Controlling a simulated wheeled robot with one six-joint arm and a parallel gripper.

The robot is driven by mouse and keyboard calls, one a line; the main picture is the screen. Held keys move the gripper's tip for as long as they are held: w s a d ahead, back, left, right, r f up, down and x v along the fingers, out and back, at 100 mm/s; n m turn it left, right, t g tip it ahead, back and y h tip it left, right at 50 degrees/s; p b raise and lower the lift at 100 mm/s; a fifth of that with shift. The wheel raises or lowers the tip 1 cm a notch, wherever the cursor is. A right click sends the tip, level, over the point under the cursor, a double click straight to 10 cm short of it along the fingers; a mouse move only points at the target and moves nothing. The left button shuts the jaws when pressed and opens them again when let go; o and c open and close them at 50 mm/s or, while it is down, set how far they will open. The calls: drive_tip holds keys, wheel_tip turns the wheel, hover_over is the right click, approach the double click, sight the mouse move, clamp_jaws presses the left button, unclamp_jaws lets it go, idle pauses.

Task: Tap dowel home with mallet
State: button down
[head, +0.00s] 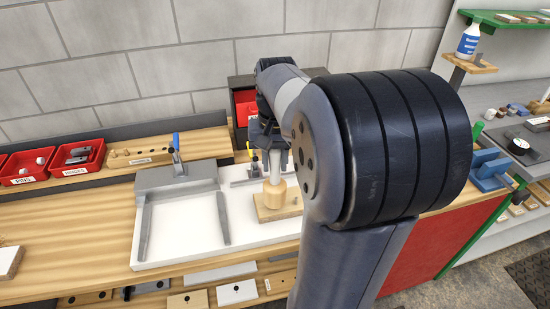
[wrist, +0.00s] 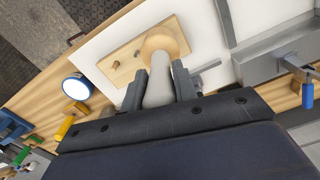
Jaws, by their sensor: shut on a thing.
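The mallet has a round pale wooden head (head: 275,193) and a light grey handle that rises into my gripper (head: 268,140). In the wrist view my gripper (wrist: 158,88) is shut on the handle, with a dark finger on either side, and the mallet head (wrist: 160,40) lies just beyond the fingertips. The head is over one end of a flat wooden board (head: 268,214), also in the wrist view (wrist: 122,53). I cannot tell whether they touch. A small round dowel end (wrist: 116,64) shows on the board, clear of the mallet head. Its height is unclear.
The board lies on a white panel (head: 185,235) with a grey clamp fixture (head: 176,178) at its left. Red bins (head: 76,158) stand on the bench further left. A blue fixture (head: 490,168) is at the right. My arm hides part of the bench.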

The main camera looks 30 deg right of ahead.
drive_tip(key=shift+f, duration=0.45)
drive_tip(key=shift+r+p, duration=1.1)
drive_tip(key=shift+r, duration=0.2)
wheel_tip(320, 180, up, 5)
drive_tip(key=p, duration=0.4)
drive_tip(key=shift+p, duration=0.35)
